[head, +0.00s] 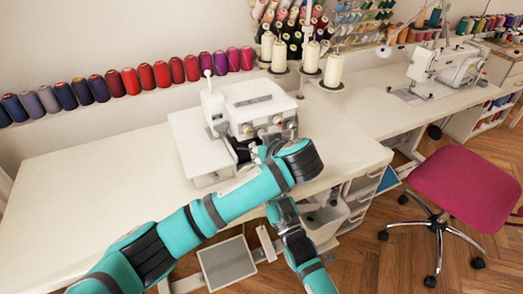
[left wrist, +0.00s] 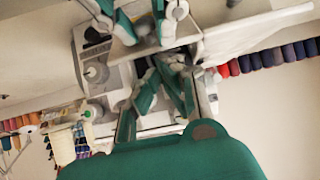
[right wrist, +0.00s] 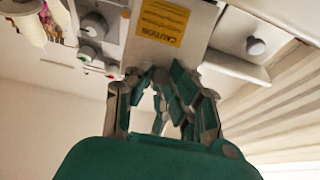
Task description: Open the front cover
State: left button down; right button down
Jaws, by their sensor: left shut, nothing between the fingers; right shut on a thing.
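The white overlock machine (head: 255,105) stands on the table. In the right wrist view, a pale panel with a yellow CAUTION label (right wrist: 163,22), apparently the front cover (right wrist: 206,28), lies just beyond my right gripper (right wrist: 160,78). Its fingers are closed together at the panel's lower edge; the exact contact is hard to see. My left gripper (left wrist: 172,62) is shut and empty, close to the machine's front. Teal and grey finger parts, likely of my right gripper (left wrist: 165,22), show near it. In the head view, my left arm hides much of the machine's lower front and both fingertips.
A row of thread spools (head: 130,80) lines the wall behind. Cone spools (head: 310,57) stand behind the machine. A second sewing machine (head: 440,65) is to the right, with a magenta chair (head: 468,183) in front. The table's left part (head: 85,180) is clear.

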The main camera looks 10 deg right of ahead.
pick_arm(q)
jog(key=shift+s+d+f, duration=0.15)
jog(key=shift+s+f, duration=0.35)
jog(key=shift+s, duration=0.05)
jog(key=shift+s+t, duration=0.2)
jog(key=shift+t, duration=0.1)
pick_arm(e)
jog(key=shift+f, duration=0.1)
pick_arm(q)
jog(key=shift+d+f, duration=0.1)
pick_arm(e)
jog(key=c, duration=1.2)
grip_release()
jog(key=shift+a, duration=0.1)
pick_arm(q)
jog(key=shift+w, duration=0.1)
pick_arm(e)
jog(key=shift+w, duration=0.1)
jog(key=shift+r, duration=0.2)
